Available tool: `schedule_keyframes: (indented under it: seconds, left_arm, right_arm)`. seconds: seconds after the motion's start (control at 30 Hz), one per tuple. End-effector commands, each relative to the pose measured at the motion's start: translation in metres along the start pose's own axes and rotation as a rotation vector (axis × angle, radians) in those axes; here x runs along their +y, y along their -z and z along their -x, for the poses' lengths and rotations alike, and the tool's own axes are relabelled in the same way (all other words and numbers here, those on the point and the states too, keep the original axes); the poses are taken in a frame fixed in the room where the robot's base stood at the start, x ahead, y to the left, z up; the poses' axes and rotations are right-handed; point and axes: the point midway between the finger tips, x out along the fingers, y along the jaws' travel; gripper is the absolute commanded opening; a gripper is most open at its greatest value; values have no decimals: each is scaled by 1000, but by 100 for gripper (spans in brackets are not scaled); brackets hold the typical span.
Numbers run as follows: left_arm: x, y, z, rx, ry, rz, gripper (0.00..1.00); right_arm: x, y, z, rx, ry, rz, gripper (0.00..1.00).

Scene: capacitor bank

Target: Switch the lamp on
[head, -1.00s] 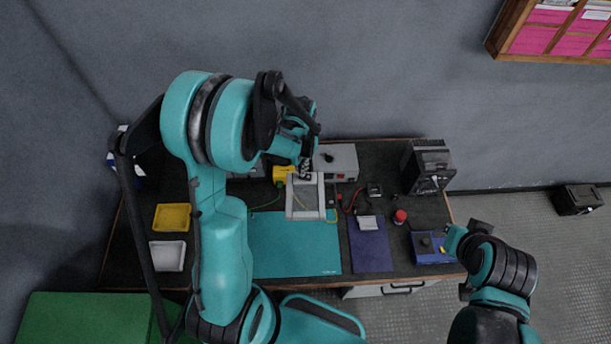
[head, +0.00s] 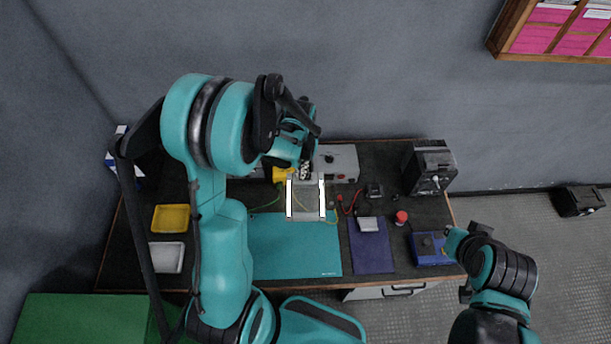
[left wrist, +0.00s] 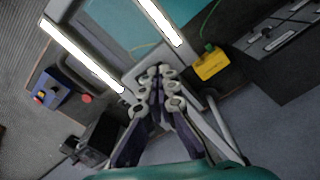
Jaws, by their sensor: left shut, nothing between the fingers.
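The lamp (head: 306,181) stands over the back middle of the bench, with two tubes glowing bright white. The left wrist view shows the lit tubes (left wrist: 162,22) and a pale cross part of the lamp (left wrist: 148,66) between them. My left gripper (head: 306,170) is at the lamp's rear part. In the left wrist view its fingers (left wrist: 155,76) are shut and empty, with the tips at the cross part. I cannot tell whether they touch it. The lamp's switch is hidden by the fingers or too small to make out. My right arm's end (head: 456,240) is at the bench's right front; its fingers are unclear.
A yellow tray (head: 171,218) and a white tray (head: 167,257) lie at the left. A teal mat (head: 290,255) is clear in front. A grey power unit (head: 338,160), a black box (head: 429,170) and a blue box (head: 428,248) stand to the right.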

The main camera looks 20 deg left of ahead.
Motion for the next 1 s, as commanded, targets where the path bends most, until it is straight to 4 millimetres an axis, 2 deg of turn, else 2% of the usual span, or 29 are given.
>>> schedule_keyframes:
  seconds: [0.8, 1.0]
  left_arm:
    - [0, 0, 65, 0, 0, 0, 0]
    - [0, 0, 71, 0, 0, 0, 0]
  right_arm:
    - [0, 24, 33, 0, 0, 0, 0]
    - [0, 26, 36, 0, 0, 0, 0]
